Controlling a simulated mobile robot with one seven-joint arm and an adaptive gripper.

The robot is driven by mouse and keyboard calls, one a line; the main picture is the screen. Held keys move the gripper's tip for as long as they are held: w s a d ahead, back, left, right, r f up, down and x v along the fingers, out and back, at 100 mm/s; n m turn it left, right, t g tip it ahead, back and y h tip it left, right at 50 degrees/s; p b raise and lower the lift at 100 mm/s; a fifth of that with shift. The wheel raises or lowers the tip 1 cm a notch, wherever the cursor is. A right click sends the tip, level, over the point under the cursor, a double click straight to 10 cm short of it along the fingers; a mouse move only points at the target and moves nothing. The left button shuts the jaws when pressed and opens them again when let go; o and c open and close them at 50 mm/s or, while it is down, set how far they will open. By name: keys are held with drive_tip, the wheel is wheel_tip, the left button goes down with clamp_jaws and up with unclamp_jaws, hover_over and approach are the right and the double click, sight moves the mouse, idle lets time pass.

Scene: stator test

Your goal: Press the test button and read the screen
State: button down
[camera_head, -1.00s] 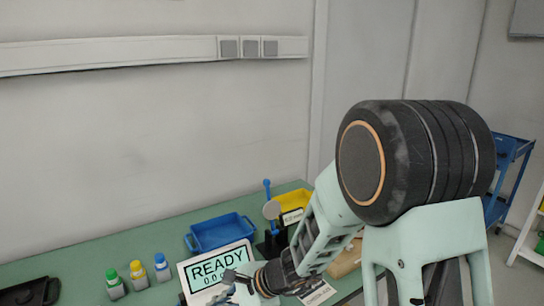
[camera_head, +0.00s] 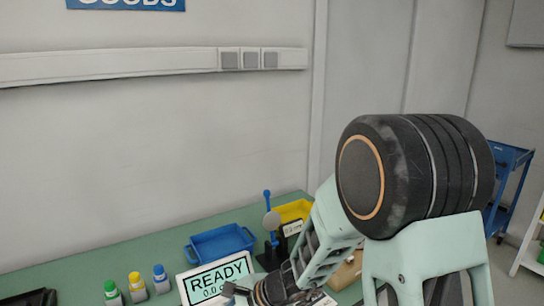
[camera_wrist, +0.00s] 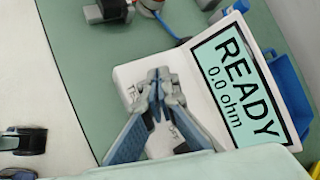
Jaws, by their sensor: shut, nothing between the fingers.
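The tester is a white box (camera_wrist: 195,92) with a wide pale-green screen (camera_wrist: 243,88). The screen reads "READY" and "0.0 ohm" in the wrist view. In the head view the same screen (camera_head: 212,278) shows "READY" at the bottom, its lower right partly covered by my gripper (camera_head: 236,289). In the wrist view my gripper (camera_wrist: 156,84) is shut and empty, its fingertips over the white panel beside the screen. Part of a printed label shows left of the tips. The test button cannot be made out; the fingers cover that area. Contact with the panel cannot be told.
Green (camera_head: 112,294), yellow (camera_head: 137,288) and blue-capped (camera_head: 161,280) bottles stand left of the tester. Behind it are a blue tray (camera_head: 220,244), a yellow bin (camera_head: 293,211) and a blue-topped stand (camera_head: 268,207). The green bench (camera_head: 70,272) is bare toward the wall.

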drive_tip(key=shift+f, duration=0.15)
drive_tip(key=shift+f+b, duration=0.35)
drive_tip(key=shift+b, duration=0.4)
drive_tip(key=shift+r, duration=0.45)
drive_tip(key=shift+r+p, duration=2.35)
drive_tip(key=shift+r, duration=0.75)
drive_tip(key=shift+f, duration=0.1)
